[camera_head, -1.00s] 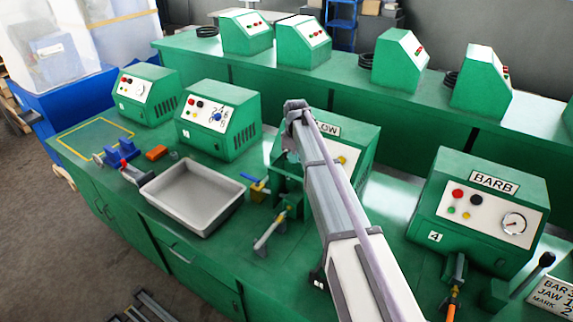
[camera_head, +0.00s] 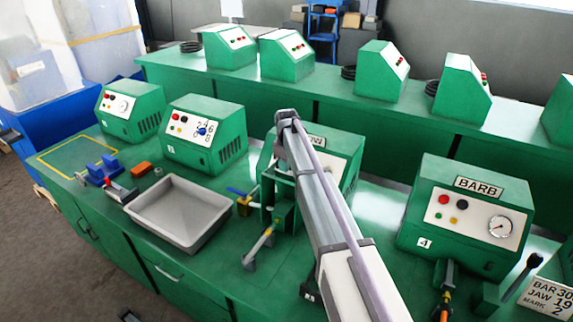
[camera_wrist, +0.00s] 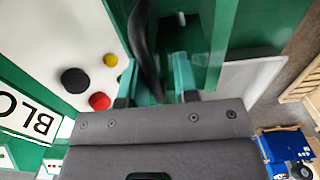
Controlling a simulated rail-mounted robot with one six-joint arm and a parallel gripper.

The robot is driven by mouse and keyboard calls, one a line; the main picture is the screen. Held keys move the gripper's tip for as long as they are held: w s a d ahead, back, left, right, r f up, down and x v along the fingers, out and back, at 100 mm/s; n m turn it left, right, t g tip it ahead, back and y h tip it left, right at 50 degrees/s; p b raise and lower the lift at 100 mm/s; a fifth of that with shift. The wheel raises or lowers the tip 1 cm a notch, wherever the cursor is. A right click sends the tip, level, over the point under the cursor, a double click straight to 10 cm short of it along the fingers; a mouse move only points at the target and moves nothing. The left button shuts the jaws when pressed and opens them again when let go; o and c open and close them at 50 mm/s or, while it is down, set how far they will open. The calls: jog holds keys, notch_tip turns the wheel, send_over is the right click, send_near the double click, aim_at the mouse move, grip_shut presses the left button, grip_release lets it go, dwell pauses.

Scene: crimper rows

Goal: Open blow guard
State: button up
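The blow machine (camera_head: 345,150) is a green box whose label is partly covered by my arm in the head view. Its white panel (camera_wrist: 75,30) with black, red and yellow buttons shows in the wrist view, beside the cut-off label. A green frame (camera_wrist: 222,40) stands at the machine's front, and a dark curved handle (camera_wrist: 143,45) shows in the wrist view. My gripper (camera_wrist: 156,80) has its two fingers apart, with the handle's lower end appearing between them. I cannot tell whether they touch it. In the head view my gripper is hidden behind my arm.
A grey tray (camera_head: 180,212) lies left of the blow machine. A blue-handled valve (camera_head: 240,198) and a clamp-like fixture (camera_head: 260,245) stand close by. The barb machine (camera_head: 465,215) is to the right. A second row of machines (camera_head: 290,55) stands behind.

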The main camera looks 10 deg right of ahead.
jog(key=shift+o, duration=0.7)
notch_tip(320, 180, up, 11)
jog(key=p, duration=1)
jog(key=shift+p, duration=0.4)
jog(key=shift+f, duration=0.15)
